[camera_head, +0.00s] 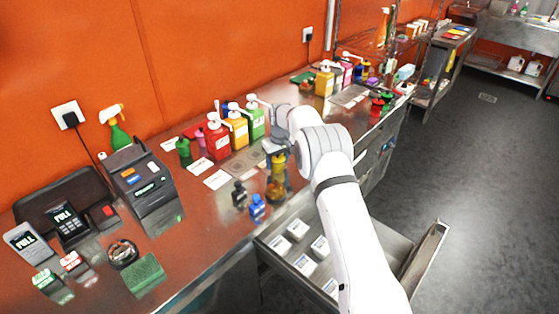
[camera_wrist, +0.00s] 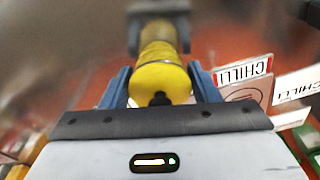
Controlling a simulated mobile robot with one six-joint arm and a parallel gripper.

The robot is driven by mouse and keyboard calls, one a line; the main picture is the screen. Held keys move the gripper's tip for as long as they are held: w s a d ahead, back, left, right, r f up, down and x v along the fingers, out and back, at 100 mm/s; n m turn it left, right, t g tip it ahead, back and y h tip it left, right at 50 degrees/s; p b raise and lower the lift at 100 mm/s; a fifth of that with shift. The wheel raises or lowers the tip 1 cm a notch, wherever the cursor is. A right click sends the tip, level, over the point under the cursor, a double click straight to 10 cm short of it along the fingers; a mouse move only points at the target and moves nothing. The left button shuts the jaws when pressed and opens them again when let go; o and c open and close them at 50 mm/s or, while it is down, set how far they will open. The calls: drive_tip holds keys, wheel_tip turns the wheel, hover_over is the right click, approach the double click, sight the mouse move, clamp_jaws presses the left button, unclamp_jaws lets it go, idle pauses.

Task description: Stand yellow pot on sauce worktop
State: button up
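The yellow pot (camera_head: 277,186) is at the front edge of the steel worktop (camera_head: 210,255), below my wrist. In the wrist view the yellow pot (camera_wrist: 161,80) lies between the two blue-grey fingers of my gripper (camera_wrist: 160,84), which close on its sides. In the head view my gripper (camera_head: 277,160) points down over the worktop and partly covers the pot. I cannot tell whether the pot's base touches the steel.
A dark pot (camera_head: 239,195) and a blue pot (camera_head: 257,208) stand close by on the left. Red (camera_head: 216,141), yellow (camera_head: 237,130) and green (camera_head: 255,122) sauce bottles stand behind. An open drawer (camera_head: 300,252) with white boxes juts out below the front edge.

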sight(280, 160)
drive_tip(key=o, duration=0.3)
drive_tip(key=shift+o, duration=0.2)
wheel_tip(280, 160, up, 12)
drive_tip(key=s+d+b, duration=0.1)
drive_tip(key=b, duration=0.1)
drive_tip(key=shift+s+r+b, duration=0.15)
drive_tip(key=shift+r+b, duration=0.05)
drive_tip(key=shift+b, duration=0.1)
drive_tip(key=s+d+r+m+t, duration=0.1)
drive_tip(key=s+d+r+m, duration=0.1)
drive_tip(key=s+d+r, duration=0.7)
drive_tip(key=s+d+r+m, duration=0.2)
drive_tip(key=s+d+r, duration=0.4)
drive_tip(key=s, duration=0.6)
drive_tip(key=s+d+f+m, duration=0.1)
drive_tip(key=s+d+f, duration=0.1)
drive_tip(key=s, duration=1)
drive_tip(key=s+d+f+m+t, duration=0.1)
drive_tip(key=s+d, duration=0.4)
drive_tip(key=s, duration=0.8)
wheel_tip(280, 160, down, 2)
drive_tip(key=shift+f+m+h, duration=0.15)
drive_tip(key=shift+m+h, duration=0.25)
drive_tip(key=shift+m, duration=0.2)
